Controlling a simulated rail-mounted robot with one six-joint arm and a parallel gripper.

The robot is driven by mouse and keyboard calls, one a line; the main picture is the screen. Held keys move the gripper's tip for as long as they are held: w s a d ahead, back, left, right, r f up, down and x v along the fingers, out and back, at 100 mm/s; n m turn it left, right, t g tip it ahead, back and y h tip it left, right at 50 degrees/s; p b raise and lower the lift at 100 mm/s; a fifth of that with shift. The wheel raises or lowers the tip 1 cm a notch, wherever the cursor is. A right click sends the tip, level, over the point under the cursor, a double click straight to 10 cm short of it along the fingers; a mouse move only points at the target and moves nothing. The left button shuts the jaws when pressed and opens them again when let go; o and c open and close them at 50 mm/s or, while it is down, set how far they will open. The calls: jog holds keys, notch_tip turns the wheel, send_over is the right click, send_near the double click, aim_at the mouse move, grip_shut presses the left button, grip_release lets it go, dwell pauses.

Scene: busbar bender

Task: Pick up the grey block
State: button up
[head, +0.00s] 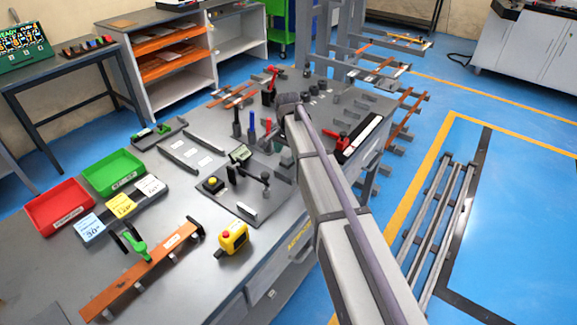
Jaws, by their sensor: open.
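Several small grey pieces stand on the grey workbench (215,115). One grey block (287,157) sits beside the bending fixture, close to the left side of my arm. More grey blocks (361,104) stand in a group near the far right end of the bench. I cannot tell which one the task names. My arm reaches over the bench from the lower right. My gripper (288,102) is at the arm's far end, above the bench; it is open, its fingers are hard to make out, and I see nothing held. The arm hides part of the bench behind it.
Upright red, blue and dark tools (252,125) stand close left of the arm's end. A red clamp (336,141) lies to its right. Red (58,205) and green (113,172) bins, a yellow device (232,238) and a copper bar (140,270) occupy the near left.

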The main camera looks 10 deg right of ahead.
notch_tip(320, 180, down, 3)
jog(key=shift+b, duration=0.65)
jog(key=shift+r, duration=0.25)
jog(key=c, duration=1.1)
